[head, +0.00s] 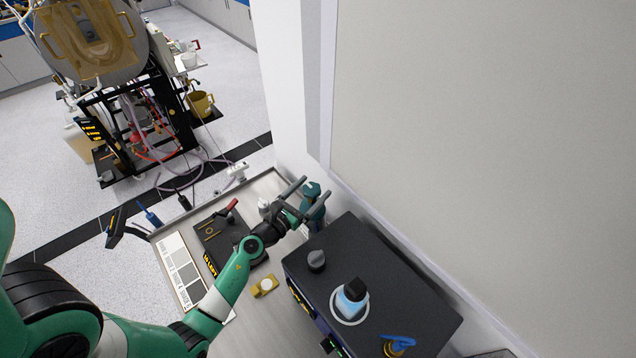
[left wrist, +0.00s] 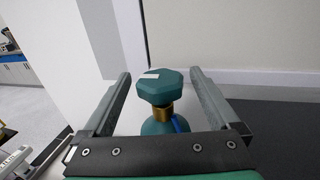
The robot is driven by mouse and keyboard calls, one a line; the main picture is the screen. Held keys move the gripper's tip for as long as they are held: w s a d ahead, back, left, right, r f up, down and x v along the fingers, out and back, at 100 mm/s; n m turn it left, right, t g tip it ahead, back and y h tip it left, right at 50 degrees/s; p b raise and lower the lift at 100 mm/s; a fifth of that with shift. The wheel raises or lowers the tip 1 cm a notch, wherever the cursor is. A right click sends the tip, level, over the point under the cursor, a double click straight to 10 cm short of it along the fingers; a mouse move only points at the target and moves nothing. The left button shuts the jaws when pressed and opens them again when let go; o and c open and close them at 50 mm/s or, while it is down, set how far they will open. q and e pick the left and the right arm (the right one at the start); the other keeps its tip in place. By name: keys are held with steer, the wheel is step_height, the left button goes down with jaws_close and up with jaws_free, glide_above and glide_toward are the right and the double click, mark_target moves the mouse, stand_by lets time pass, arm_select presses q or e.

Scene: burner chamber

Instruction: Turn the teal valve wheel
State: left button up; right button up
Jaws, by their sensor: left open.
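The teal valve wheel (left wrist: 158,87) is a faceted knob with a white mark on top, above a brass neck (left wrist: 163,113) on a teal bottle (left wrist: 155,126). In the head view the wheel (head: 311,188) shows at the back of the bench, beside the wall. My left gripper (left wrist: 160,80) is open, with one finger on each side of the wheel and a visible gap to both. It also shows in the head view (head: 316,188), reaching to the wheel. The lower part of the bottle is hidden behind the gripper's palm. My right gripper is not in view.
A dark box (head: 400,285) stands right of the bottle, carrying a grey knob (head: 317,261), a blue bottle (head: 352,297) and a blue-handled valve (head: 398,341). A black tray (head: 212,234) and a grey-shade card (head: 181,267) lie on the bench. A wall (head: 480,140) rises behind.

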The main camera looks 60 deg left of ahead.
arm_select(q)
steer(key=shift+x, duration=1.45)
steer(key=shift+c, duration=0.3)
steer(key=c, duration=1.3)
steer(key=shift+b, duration=0.35)
